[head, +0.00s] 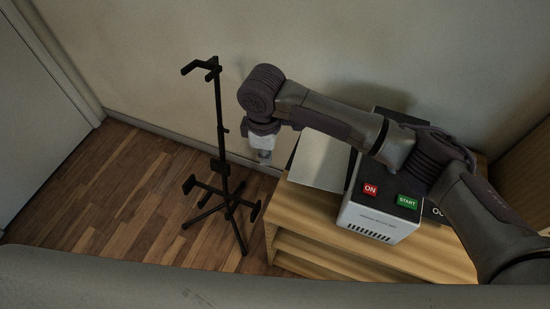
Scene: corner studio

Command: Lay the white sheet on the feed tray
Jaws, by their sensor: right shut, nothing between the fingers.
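The white sheet (320,162) lies flat at the left side of a white machine (377,222) with a red ON button and a green START button. A thin dark edge, perhaps the feed tray, shows along the sheet's left side; the rest of what lies under the sheet is hidden. My left gripper is not in view.
The machine stands on a wooden shelf unit (330,252) against the wall. A black stand (221,130) with a forked top rises from the wooden floor (125,190) left of my right gripper. The floor left of the stand is clear.

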